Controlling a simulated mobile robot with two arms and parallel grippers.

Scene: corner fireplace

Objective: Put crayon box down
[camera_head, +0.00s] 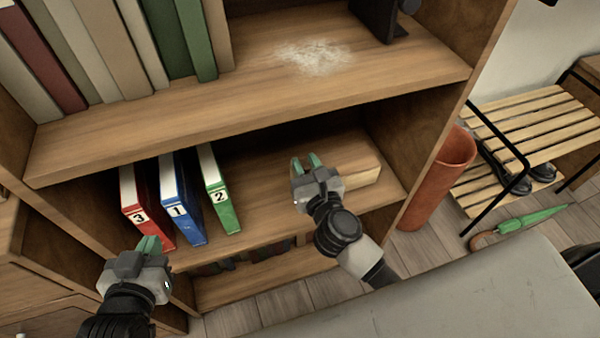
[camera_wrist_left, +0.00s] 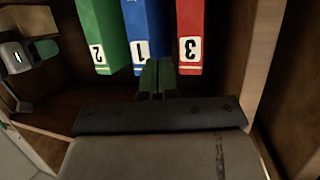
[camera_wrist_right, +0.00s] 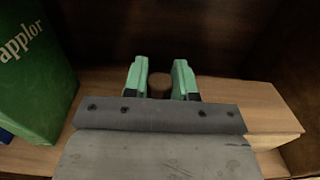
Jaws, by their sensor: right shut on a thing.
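A light wooden box (camera_head: 363,176), which I take for the crayon box, is in the middle shelf compartment, right of the binders. My right gripper (camera_head: 307,163) is over it. In the right wrist view the fingers (camera_wrist_right: 160,82) are on either side of a round brown knob, and the box's end (camera_wrist_right: 272,142) shows at the right. I cannot tell whether its underside touches the shelf board (camera_head: 270,205); my gripper hides part of it. My left gripper (camera_head: 149,246) is empty in front of the binders; its fingers (camera_wrist_left: 157,78) are together.
Red (camera_head: 143,205), blue (camera_head: 182,200) and green (camera_head: 220,190) binders, numbered 3, 1 and 2, stand left of the box. The shelf's side wall (camera_head: 435,140) is close on its right. A terracotta cylinder (camera_head: 437,180) and slatted bench (camera_head: 535,125) stand outside.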

